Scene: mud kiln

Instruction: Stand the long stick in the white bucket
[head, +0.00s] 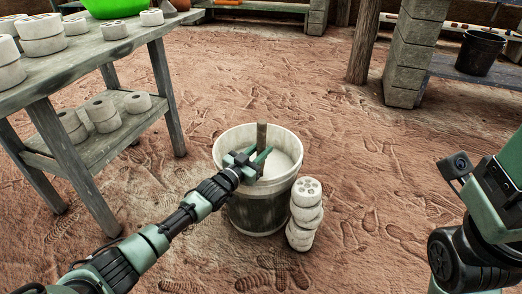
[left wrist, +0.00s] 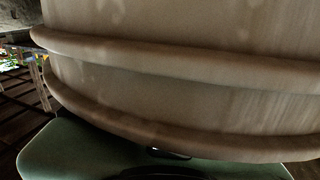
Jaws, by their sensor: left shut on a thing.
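The white bucket (head: 285,187) stands on the ground in the middle of the head view. Its pale, ridged wall (left wrist: 180,85) fills most of the left wrist view. The long stick (head: 261,134) is brownish and stands about upright, with its top end showing above my left gripper. My left gripper (head: 258,158) is shut on the stick over the bucket's opening. The stick's lower part is hidden behind the gripper and the bucket's near wall, so I cannot tell whether it touches the bottom. My right arm shows at the right edge, but its gripper fingers are out of view.
A stack of pale perforated discs (head: 305,215) stands close to the bucket's right side. A wooden table (head: 95,58) with more pieces is at left. A black bucket (head: 479,53) sits at the upper right. The sandy ground behind the bucket is clear.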

